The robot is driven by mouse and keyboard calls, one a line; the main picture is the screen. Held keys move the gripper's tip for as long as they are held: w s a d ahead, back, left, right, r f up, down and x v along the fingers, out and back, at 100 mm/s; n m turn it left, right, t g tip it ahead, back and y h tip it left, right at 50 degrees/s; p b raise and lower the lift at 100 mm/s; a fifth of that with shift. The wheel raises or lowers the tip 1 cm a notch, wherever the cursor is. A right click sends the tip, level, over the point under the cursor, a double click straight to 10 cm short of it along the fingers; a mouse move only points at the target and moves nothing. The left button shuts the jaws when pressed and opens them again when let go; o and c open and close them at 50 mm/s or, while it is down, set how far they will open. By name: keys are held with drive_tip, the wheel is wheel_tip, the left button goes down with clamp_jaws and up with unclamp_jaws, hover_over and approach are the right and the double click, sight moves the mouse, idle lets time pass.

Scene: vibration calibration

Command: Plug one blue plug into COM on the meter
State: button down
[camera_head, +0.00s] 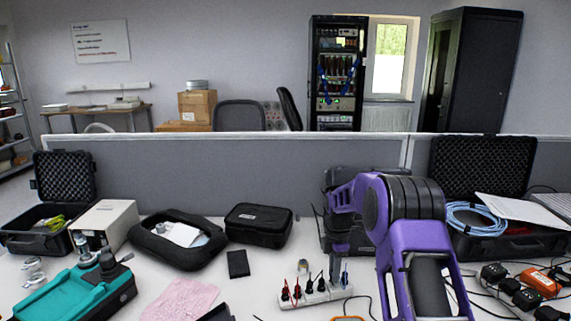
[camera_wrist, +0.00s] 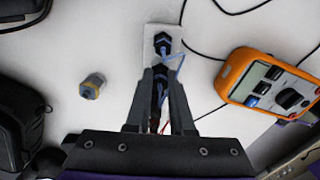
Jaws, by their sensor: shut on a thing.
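A white strip (camera_head: 312,298) on the table holds several plugs in a row. The strip (camera_wrist: 150,32) also shows in the wrist view, with a black-bodied plug with a blue lead (camera_wrist: 163,43) at its far end. My gripper (camera_wrist: 161,74) is over the strip and is shut on another dark plug with a blue lead (camera_wrist: 160,84). Whether that plug is still seated in the strip is hidden by the fingers. The orange meter (camera_wrist: 234,92) lies to the right, apart from the gripper. Its COM socket cannot be made out. My gripper (camera_head: 338,268) points down in the head view.
A small metal fitting (camera_wrist: 92,86) stands left of the strip. Black cables run across the table near the meter. A black case (camera_head: 258,225), a pink cloth (camera_head: 180,299) and a teal device (camera_head: 80,292) lie left. Black adapters (camera_head: 527,297) crowd the right.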

drive_tip(key=shift+r, duration=0.1)
drive_tip(key=shift+r+p, duration=1.25)
drive_tip(key=shift+r, duration=0.45)
drive_tip(key=shift+s, duration=0.1)
drive_tip(key=s, duration=0.9)
drive_tip(key=s+d, duration=0.1)
drive_tip(key=s, duration=0.9)
drive_tip(key=s+d+r, duration=0.1)
drive_tip(key=s, duration=0.9)
wheel_tip(320, 180, down, 2)
drive_tip(key=shift+f+b, duration=0.25)
drive_tip(key=shift+b, duration=0.3)
drive_tip(key=shift+f+b, duration=0.3)
drive_tip(key=shift+f, duration=0.25)
drive_tip(key=shift+w+f, duration=0.1)
drive_tip(key=shift+f, duration=0.3)
drive_tip(key=shift+f, duration=0.6)
idle(1.0)
